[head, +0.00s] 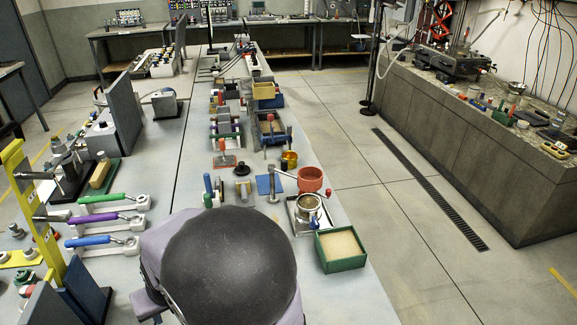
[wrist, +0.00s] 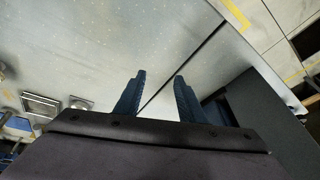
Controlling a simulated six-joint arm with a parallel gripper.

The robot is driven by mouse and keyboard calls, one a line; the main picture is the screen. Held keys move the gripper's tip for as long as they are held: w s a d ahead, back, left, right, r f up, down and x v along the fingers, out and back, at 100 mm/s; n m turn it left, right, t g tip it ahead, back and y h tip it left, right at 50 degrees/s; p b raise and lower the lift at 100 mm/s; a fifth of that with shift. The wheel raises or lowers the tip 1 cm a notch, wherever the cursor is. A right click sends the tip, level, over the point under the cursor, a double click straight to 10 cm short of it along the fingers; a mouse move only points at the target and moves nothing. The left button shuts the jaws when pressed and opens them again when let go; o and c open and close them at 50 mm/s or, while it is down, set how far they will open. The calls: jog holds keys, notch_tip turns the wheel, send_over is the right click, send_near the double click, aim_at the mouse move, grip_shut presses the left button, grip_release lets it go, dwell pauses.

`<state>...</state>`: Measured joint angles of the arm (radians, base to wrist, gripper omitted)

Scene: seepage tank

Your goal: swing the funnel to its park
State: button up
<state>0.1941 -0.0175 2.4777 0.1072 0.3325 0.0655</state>
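An orange-red round cup (head: 310,178), which looks like the funnel, sits right of the table's middle, at the end of a grey swing arm (head: 285,173). A metal pot (head: 308,202) stands on a metal tray just in front of it. I cannot tell which spot is the park. A blue plate (head: 263,186) lies left of the cup. My gripper (wrist: 160,80) shows in the wrist view with two blue fingers apart and nothing between them. It points at bare pale surface. In the head view my dark arm hides the gripper. The funnel is not recognisable in the wrist view.
A green box of sand (head: 348,264) stands in front of the pot near the table's right edge. Levers with green, purple and blue handles (head: 88,240) are at the left. Several small fixtures line the table behind the cup. The floor (head: 350,125) at right is open.

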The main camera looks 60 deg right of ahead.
jog(key=w+d+r+m+t+h, duration=0.2)
jog(key=w+d+r+m+t, duration=0.15)
jog(key=w+d, duration=0.55)
jog(key=m+t+h+b, duration=0.2)
jog(key=m+h+b, duration=0.4)
jog(key=h, duration=0.7)
send_near(284, 165)
jog(key=w+d+n, duration=0.2)
jog(key=d, duration=0.1)
jog(key=shift+w+d+r+m+g, duration=0.15)
jog(key=shift+w+d+m+g, duration=0.15)
jog(key=shift+d, duration=0.25)
jog(key=shift+p+x, duration=0.9)
jog(key=shift+x, duration=2.15)
grip_shut()
